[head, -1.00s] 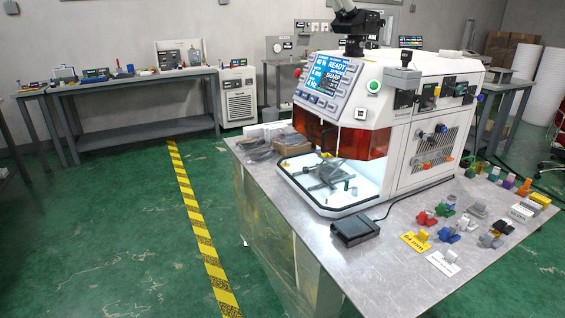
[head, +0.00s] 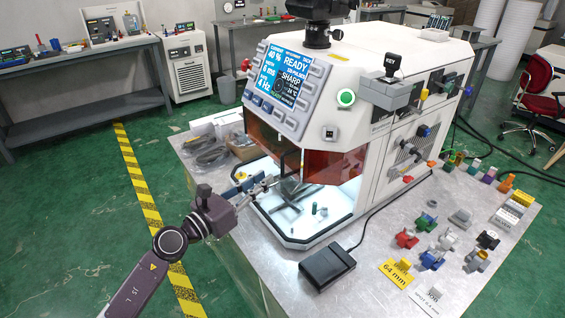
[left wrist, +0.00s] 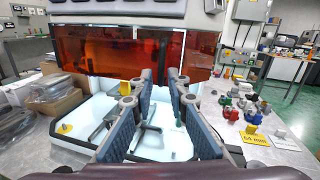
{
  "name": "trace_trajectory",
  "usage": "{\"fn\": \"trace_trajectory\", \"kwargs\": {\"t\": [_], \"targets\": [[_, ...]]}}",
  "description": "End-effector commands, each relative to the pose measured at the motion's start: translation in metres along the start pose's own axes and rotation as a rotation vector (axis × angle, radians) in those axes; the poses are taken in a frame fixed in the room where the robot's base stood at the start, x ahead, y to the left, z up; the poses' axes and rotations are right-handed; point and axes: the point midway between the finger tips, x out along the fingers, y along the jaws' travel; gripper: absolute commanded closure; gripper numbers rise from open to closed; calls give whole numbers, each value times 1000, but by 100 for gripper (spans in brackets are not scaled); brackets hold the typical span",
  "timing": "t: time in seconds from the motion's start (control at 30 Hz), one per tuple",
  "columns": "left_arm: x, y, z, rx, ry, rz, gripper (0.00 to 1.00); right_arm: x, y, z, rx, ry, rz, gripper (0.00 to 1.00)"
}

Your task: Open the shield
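The shield is an amber, see-through panel (head: 268,142) across the front of the white machine (head: 375,125). In the left wrist view the shield (left wrist: 95,52) spans the upper part of the picture, above the lit white work bay. Below its lower edge, the bay is open to view. My left gripper (head: 272,183) is at the front of the bay, near the shield's lower edge. In the left wrist view its two fingers (left wrist: 160,78) stand apart with nothing between them. I cannot tell whether a fingertip touches the shield. My right gripper is not in view.
The metal table (head: 370,268) carries a black pedal box (head: 327,267) in front of the machine. Several coloured parts (head: 430,225) and labels lie on the right. Bagged items (head: 205,150) lie left of the bay. A microscope (head: 318,35) sits on top. Green floor is free at left.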

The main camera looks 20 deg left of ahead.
Motion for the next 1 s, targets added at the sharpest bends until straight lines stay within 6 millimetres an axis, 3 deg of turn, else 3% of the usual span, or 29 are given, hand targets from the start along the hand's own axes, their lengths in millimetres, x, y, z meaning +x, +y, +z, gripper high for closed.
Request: {"fn": "trace_trajectory", "kwargs": {"t": [0.17,0.63,1.0], "targets": [[7,-2,4,124,34,-27,85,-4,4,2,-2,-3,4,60],[72,-4,2,120,34,-26,85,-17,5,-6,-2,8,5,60],[80,-4,0,121,35,-27,85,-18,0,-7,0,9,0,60]]}}
